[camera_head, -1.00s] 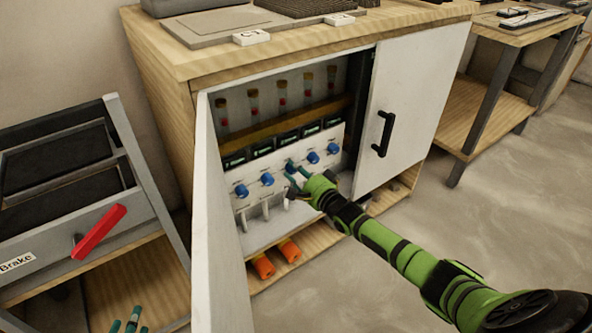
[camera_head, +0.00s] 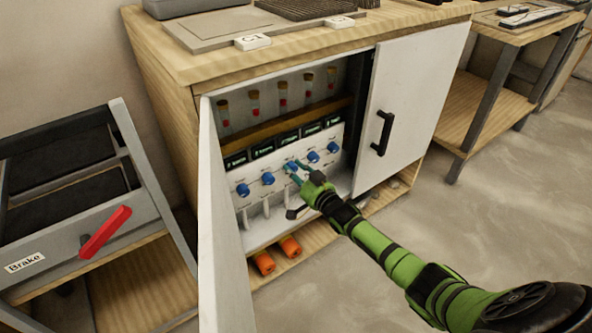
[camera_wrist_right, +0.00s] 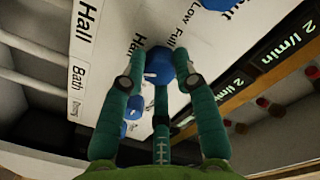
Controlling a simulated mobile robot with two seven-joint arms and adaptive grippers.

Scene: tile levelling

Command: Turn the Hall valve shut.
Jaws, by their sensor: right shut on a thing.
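A white panel (camera_head: 256,208) inside the open cabinet carries a row of several blue valve knobs. My right gripper (camera_head: 293,170) is shut on the middle blue knob (camera_head: 291,166). In the right wrist view, the teal fingers of the same gripper (camera_wrist_right: 160,80) close around this blue knob (camera_wrist_right: 158,60). The knob's turn position is hard to read. My left gripper is out of view.
The open left cabinet door (camera_head: 220,230) stands close left of the panel. The right door (camera_head: 415,95) with a black handle is shut. Orange-ended pipes (camera_head: 265,262) lie below. A red brake lever (camera_head: 105,232) is at left. Floor at right is clear.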

